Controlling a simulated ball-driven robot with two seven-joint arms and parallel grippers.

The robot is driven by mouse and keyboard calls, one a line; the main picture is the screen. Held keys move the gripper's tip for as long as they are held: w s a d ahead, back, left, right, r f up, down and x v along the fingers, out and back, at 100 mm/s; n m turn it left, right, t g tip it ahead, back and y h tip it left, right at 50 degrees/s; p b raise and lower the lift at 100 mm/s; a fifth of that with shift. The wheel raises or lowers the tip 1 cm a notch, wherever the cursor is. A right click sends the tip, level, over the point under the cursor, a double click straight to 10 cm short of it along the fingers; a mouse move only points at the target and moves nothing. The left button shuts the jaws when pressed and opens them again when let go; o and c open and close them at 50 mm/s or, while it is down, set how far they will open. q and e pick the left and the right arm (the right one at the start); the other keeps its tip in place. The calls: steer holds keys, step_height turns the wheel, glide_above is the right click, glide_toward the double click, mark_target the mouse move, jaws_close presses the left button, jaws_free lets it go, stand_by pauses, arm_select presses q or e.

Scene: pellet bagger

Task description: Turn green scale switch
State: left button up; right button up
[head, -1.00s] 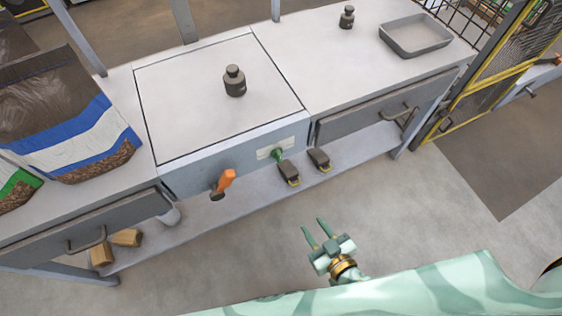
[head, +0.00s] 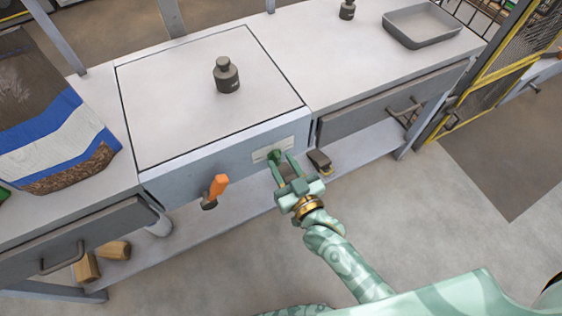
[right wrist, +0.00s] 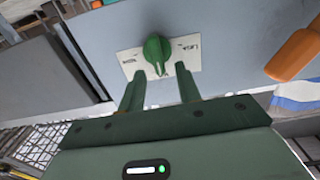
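The green scale switch (head: 274,154) is a rotary knob on a pale label plate on the front face of the scale cabinet. In the right wrist view the knob (right wrist: 157,52) stands with its pointer towards my gripper, and the plate (right wrist: 188,52) has words on either side. My right gripper (head: 284,169) is in front of the switch. In the right wrist view its two fingers (right wrist: 158,88) are spread apart, one on each side of the knob's lower end, with nothing clamped between them. My left gripper is not in view.
An orange-handled lever (head: 218,186) sticks out of the cabinet left of the switch. A dark weight (head: 226,75) stands on the scale plate (head: 160,110). A dark pedal-like block (head: 319,162) is on the lower shelf. A drawer (head: 385,106) is to the right.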

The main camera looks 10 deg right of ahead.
steer(key=shift+w+a+f, duration=0.1)
steer(key=shift+w, duration=0.4)
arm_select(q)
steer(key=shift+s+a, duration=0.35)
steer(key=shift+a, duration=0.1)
arm_select(e)
steer(key=shift+c, duration=0.3)
jaws_close()
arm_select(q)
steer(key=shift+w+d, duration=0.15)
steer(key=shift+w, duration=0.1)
